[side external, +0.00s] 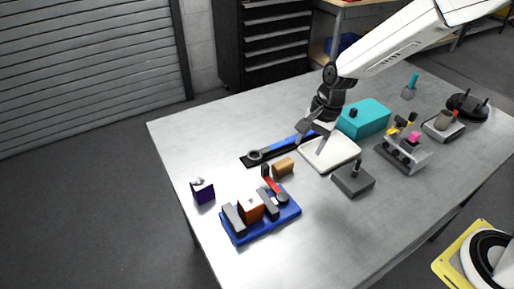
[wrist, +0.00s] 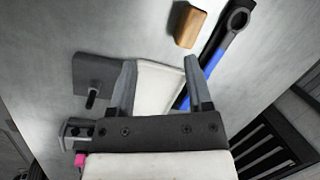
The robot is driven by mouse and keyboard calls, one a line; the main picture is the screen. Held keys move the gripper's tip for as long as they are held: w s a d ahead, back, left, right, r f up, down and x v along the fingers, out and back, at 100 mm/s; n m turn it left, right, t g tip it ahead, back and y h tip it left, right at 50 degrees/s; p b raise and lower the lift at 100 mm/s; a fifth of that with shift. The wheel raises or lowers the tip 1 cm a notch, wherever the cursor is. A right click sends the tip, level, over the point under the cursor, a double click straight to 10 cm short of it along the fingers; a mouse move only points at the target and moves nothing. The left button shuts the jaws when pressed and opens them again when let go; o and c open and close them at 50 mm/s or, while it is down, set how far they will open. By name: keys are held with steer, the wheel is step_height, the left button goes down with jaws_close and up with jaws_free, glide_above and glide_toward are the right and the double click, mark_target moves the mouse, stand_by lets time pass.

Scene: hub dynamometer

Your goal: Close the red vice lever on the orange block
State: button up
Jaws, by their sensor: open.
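The vice stands on a blue base (side external: 284,215) at the near left of the table in the side view. Its red lever (side external: 271,186) sticks up at the back right and is tilted, with a dark knob at its top. The orange block (side external: 251,208) sits between the vice's grey jaws; whether both touch it I cannot tell. My gripper (side external: 311,131) is open and empty above the white tray, well behind and right of the vice. In the wrist view my gripper (wrist: 162,75) shows its two fingers apart with nothing between them. The vice is outside the wrist view.
A wooden block (side external: 283,168) lies between my gripper and the vice. A blue-handled wrench (side external: 265,153), a white tray (side external: 346,158), a teal box (side external: 369,118) and a grey block with a peg (side external: 352,181) are nearby. A purple box (side external: 203,191) stands left of the vice.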

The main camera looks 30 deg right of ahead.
mark_target(266, 165)
steer(key=w+a+f+m+y, duration=0.2)
steer(key=w+a+m, duration=0.3)
steer(key=a, duration=0.1)
steer(key=shift+w+m+g, duration=0.35)
steer(key=shift+m+g, duration=0.05)
steer(key=shift+f, duration=0.1)
steer(key=shift+x, duration=3.75)
jaws_close()
